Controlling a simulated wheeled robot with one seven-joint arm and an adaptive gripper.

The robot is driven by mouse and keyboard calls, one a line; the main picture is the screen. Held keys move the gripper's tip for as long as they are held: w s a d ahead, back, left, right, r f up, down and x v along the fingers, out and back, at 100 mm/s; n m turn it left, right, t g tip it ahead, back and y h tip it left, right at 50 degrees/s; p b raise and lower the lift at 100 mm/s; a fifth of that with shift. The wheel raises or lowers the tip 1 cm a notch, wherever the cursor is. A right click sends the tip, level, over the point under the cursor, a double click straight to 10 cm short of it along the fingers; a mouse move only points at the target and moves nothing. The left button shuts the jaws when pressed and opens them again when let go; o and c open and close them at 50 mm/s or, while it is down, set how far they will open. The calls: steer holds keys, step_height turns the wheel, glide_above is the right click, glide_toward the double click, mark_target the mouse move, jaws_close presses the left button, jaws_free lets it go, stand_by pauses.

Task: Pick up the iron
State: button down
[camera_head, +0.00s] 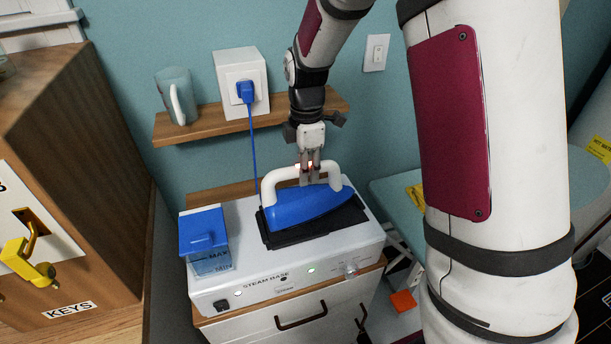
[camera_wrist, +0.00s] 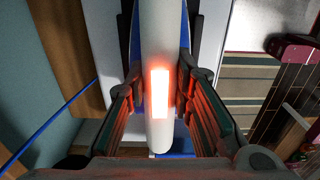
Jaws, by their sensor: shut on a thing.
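The iron (camera_head: 305,207) has a blue body and a white loop handle. It rests on the black pad (camera_head: 357,213) on top of the white steam base (camera_head: 240,279). My gripper (camera_head: 310,178) comes down from above and is shut on the iron's white handle. In the wrist view the handle (camera_wrist: 160,40) runs between my two fingers (camera_wrist: 160,110), with a red glow on it. The iron's blue body is mostly hidden below the handle there.
A blue-lidded water tank (camera_head: 205,232) stands at the left of the base. A wooden key cabinet (camera_head: 70,130) stands at left.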

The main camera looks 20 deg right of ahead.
steer(key=s+d+r, duration=0.1)
steer(key=s+d, duration=0.1)
steer(key=s, duration=0.5)
steer(key=s+d+r, duration=0.1)
steer(key=s+d, duration=0.2)
steer(key=s, duration=0.5)
steer(key=shift+b, duration=0.35)
steer(key=shift+d, duration=0.15)
